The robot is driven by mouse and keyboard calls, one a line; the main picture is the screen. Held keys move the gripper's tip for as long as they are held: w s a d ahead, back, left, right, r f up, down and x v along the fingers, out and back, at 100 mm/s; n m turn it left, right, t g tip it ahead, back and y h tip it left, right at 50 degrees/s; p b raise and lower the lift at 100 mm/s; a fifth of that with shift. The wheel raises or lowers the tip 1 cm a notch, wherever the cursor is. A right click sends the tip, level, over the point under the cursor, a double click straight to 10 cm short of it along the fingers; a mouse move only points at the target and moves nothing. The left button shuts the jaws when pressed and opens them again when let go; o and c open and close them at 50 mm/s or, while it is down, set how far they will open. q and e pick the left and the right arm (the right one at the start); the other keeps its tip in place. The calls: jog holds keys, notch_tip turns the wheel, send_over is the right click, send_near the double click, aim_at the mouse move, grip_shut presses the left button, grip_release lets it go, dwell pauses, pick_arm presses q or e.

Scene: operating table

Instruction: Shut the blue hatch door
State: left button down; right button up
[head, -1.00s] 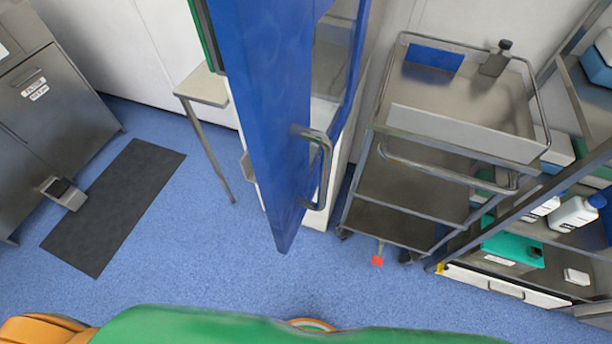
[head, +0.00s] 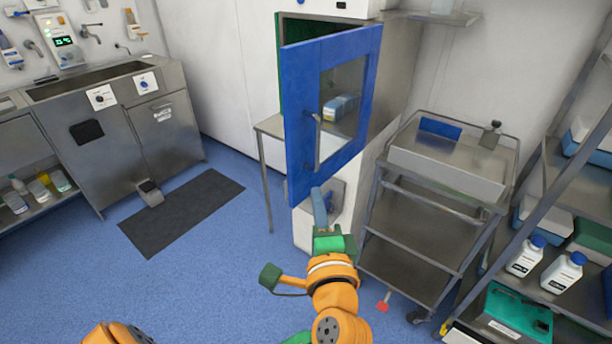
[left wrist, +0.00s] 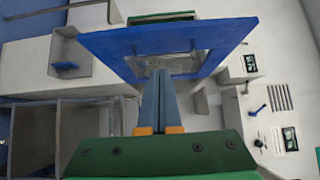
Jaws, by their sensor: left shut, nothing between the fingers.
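The blue hatch door (head: 300,110) stands open, swung out from the white cabinet, with a dark green-edged opening (head: 318,28) showing behind its top. It has a glass window and a grey bar handle (head: 318,132). My left gripper (head: 319,204) points up at the door's lower edge, its fingers shut and empty. In the left wrist view the fingers (left wrist: 159,88) reach toward the blue door (left wrist: 110,42), overlapping its lower frame in the picture; I cannot tell whether they touch. My right gripper is not in view.
A steel cart (head: 450,172) stands right of the cabinet, and a shelf rack with bottles (head: 525,256) is at far right. A small side table (head: 270,126) is left of the door.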

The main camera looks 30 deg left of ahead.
pick_arm(q)
jog(key=p, duration=0.1)
send_near(295, 152)
jog(key=w+d, duration=0.1)
jog(key=w, duration=0.2)
jog(key=a+p, duration=0.1)
jog(key=a, duration=0.1)
jog(key=w+a+p, duration=0.1)
jog(key=a, duration=0.2)
jog(key=shift+w+r, duration=0.1)
jog(key=shift+w, duration=0.15)
jog(key=shift+d, duration=0.15)
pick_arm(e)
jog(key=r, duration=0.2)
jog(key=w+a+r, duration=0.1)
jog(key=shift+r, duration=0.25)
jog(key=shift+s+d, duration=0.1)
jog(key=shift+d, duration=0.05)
